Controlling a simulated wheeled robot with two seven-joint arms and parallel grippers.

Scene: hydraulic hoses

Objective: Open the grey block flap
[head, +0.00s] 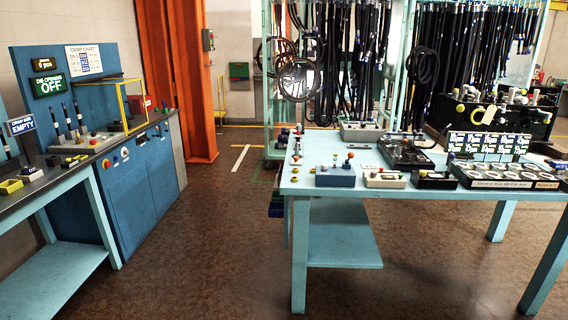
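Several small blocks stand on the light-blue table (312,187) at the right. A pale grey block (384,181) with small knobs on top sits near its front edge. A larger grey box (361,132) with small knobs sits at the back edge. A flap cannot be made out on either one, and I cannot tell which is the grey block. Neither of my grippers is in view.
A blue-grey block (335,177) and a dark block (434,181) flank the pale grey block. A dark device (406,154) lies behind. A blue cabinet (137,180) with a yellow-framed guard stands left. Brown floor (215,235) is clear between cabinet and table.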

